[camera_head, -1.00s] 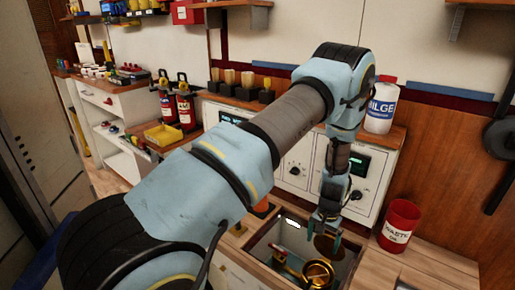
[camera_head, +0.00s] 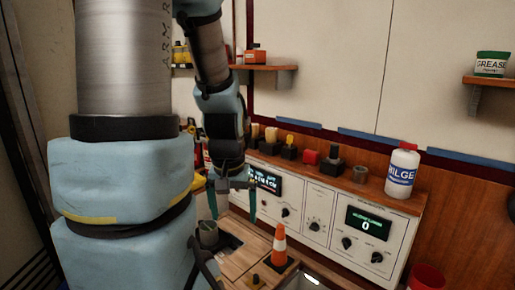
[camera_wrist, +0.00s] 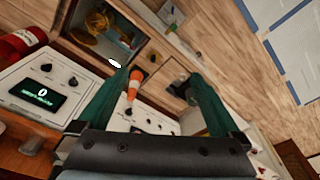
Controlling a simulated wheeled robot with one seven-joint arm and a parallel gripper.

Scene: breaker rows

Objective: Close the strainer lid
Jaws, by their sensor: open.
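The brass strainer (camera_wrist: 98,22) lies in a dark recess at the top left of the wrist view. It is small and partly cut off, so I cannot tell how its lid stands. In the head view only a bright edge of that recess (camera_head: 312,279) shows at the bottom, and the strainer is out of sight. My gripper (camera_head: 232,203) is open and empty, well to the left of the strainer recess. Its two green fingers (camera_wrist: 162,85) point down, apart, above a different floor opening with a grey cylindrical fitting (camera_head: 208,234).
An orange and white cone (camera_head: 280,246) stands between my gripper and the strainer recess. A control panel (camera_head: 315,227) with knobs and a display runs behind. A white bilge bottle (camera_head: 402,170) stands on its top ledge. A red bucket (camera_head: 427,278) is at the lower right.

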